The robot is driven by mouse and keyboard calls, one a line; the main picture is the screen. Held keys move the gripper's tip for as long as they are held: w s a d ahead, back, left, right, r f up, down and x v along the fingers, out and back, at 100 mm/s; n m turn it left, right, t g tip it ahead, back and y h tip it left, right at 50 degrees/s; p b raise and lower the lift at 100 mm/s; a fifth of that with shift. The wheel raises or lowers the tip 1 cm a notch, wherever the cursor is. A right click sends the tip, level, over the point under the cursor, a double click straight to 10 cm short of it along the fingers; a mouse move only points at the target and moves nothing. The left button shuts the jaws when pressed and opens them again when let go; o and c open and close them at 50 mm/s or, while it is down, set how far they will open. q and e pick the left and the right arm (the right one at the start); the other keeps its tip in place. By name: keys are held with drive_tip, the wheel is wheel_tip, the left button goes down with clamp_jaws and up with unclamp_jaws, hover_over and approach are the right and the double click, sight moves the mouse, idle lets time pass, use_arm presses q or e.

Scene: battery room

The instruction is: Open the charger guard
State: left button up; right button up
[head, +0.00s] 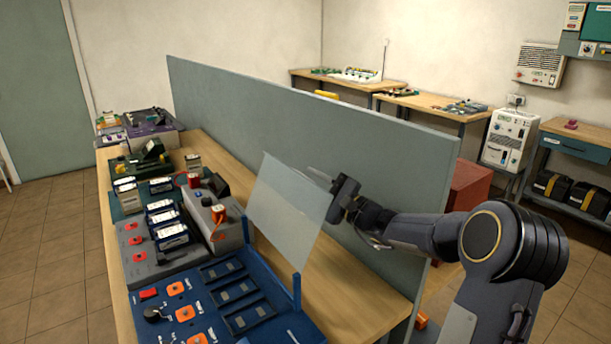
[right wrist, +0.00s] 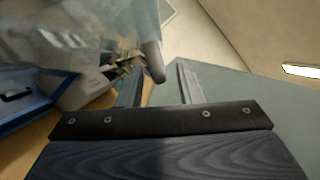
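The charger guard (head: 288,208) is a clear, greyish panel. It stands raised and tilted above the blue charger (head: 262,312), with blue posts beside its lower part. My right gripper (head: 322,178) is at the guard's upper right edge, coming from the right. In the right wrist view its two fingers (right wrist: 160,92) stand apart with a gap between them. A rounded grey bar (right wrist: 153,62) shows just beyond the gap; I cannot tell whether the fingers touch it. Clear panel also fills the upper left of that view. My left gripper is not in view.
A grey-green partition (head: 310,150) runs along the back of the wooden bench (head: 350,300), close behind my right gripper.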

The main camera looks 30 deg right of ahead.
drive_tip(key=shift+x, duration=0.9)
clamp_jaws()
